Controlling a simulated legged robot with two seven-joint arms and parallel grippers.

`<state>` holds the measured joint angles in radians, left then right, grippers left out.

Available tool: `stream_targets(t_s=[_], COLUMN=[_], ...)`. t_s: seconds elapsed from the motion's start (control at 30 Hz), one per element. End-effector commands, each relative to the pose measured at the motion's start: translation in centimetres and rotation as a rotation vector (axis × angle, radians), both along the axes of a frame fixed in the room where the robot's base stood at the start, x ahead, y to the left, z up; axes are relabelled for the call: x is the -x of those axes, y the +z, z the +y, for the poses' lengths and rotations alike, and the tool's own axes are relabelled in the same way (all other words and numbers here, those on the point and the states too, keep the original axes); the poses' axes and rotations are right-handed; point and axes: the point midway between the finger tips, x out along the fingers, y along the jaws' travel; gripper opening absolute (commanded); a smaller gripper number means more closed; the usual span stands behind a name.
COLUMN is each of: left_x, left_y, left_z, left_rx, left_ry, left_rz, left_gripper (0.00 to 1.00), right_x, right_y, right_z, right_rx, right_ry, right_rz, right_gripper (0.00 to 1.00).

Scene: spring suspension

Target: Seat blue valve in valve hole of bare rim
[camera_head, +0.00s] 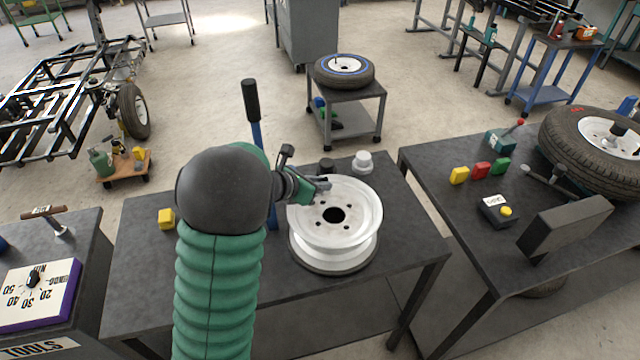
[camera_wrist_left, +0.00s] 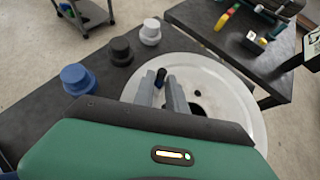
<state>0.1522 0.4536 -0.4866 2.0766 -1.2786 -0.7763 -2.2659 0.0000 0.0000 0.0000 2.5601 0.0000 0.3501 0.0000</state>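The bare rim (camera_head: 363,223) is white and lies flat on the dark bench, with a dark centre bore and several small holes. My left gripper (camera_head: 322,186) is over the rim's far-left edge in the head view. The valve hole cannot be told apart from the other holes. My right gripper is not in view.
Blue (camera_wrist_left: 78,79), black (camera_wrist_left: 120,51) and white (camera_wrist_left: 150,32) knob-like pieces stand beside the rim. A blue pole with a black handle (camera_head: 251,100) rises behind my left arm. A yellow block (camera_head: 166,218) is at left. A second bench (camera_head: 450,260) with a tyre is at right.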

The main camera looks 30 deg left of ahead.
Motion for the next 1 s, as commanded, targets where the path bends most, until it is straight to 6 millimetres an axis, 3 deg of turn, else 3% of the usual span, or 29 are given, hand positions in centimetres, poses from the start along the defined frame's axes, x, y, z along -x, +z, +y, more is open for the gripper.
stream_targets(t_s=[0.13, 0.47, 0.57, 1.0], left_x=[0.0, 0.4, 1.6, 11.4], left_y=[0.1, 0.5, 1.4, 8.4], left_z=[0.0, 0.3, 0.4, 1.6], left_rx=[0.000, -0.002, -0.001, -0.003], left_ry=[0.000, 0.005, 0.005, 0.001], left_rz=[0.000, -0.002, -0.003, -0.001], left_gripper=[0.36, 0.36, 0.36, 0.36], right_x=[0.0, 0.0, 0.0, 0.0], right_y=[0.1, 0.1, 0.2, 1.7], right_z=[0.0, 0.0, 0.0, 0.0], right_rx=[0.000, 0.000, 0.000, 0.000], right_ry=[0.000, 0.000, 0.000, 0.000], right_rz=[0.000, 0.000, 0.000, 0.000], right_gripper=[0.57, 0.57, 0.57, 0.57])
